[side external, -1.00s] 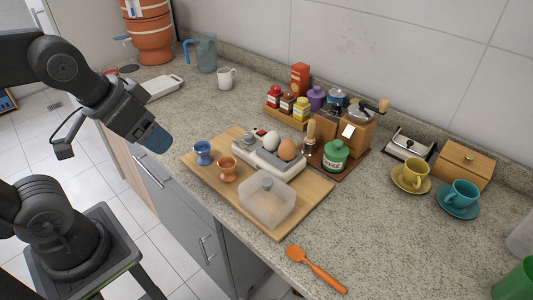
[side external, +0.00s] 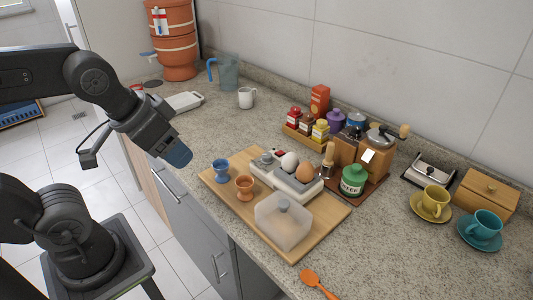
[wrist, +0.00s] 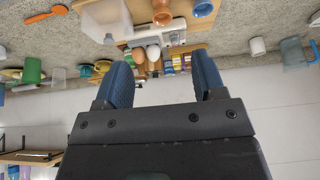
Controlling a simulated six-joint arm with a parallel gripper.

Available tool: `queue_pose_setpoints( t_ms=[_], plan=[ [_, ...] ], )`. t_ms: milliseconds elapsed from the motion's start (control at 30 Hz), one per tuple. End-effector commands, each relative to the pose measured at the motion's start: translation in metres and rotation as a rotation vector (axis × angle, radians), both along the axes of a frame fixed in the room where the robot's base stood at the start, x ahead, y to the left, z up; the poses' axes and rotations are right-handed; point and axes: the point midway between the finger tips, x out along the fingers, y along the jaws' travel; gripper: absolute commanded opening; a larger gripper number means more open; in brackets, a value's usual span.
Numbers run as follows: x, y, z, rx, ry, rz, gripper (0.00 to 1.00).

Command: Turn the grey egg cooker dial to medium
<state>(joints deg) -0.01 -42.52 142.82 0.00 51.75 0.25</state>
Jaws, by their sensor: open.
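The egg cooker (side external: 283,183) is a low pale base on a wooden board, holding a white egg (side external: 289,161) and a brown egg (side external: 305,172). A small grey dial (side external: 268,159) seems to sit at its back left end, with a red spot beside it; its setting is too small to read. My gripper (side external: 180,156) is in the air left of the board, apart from the cooker. In the wrist view my gripper (wrist: 163,72) has its blue fingers wide apart with nothing held; the cooker (wrist: 170,40) shows upside down beyond them.
A translucent lid (side external: 283,222), a blue egg cup (side external: 221,170) and an orange egg cup (side external: 244,187) stand on the board (side external: 318,232). A green jar (side external: 353,180) and coffee grinder stand behind right. An orange spoon (side external: 315,281) lies in front.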

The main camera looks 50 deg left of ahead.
Motion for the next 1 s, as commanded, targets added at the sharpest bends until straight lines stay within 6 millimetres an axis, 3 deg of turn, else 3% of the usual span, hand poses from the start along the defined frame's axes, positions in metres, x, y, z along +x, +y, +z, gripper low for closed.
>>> queue_pose_setpoints(
  t_ms=[167,300,467,733,833,1000],
  plan=[
    [0.027,0.001,0.014,0.025,0.061,-0.045,0.54],
    [0.071,0.004,0.027,0.059,0.152,-0.124,0.54],
    [0.126,0.008,0.030,0.089,0.257,-0.223,0.54],
    [0.211,0.016,0.003,0.112,0.415,-0.383,0.54],
    [0.230,0.018,-0.008,0.114,0.450,-0.425,0.54],
    [0.244,0.020,-0.018,0.114,0.479,-0.458,0.54]
  ],
)
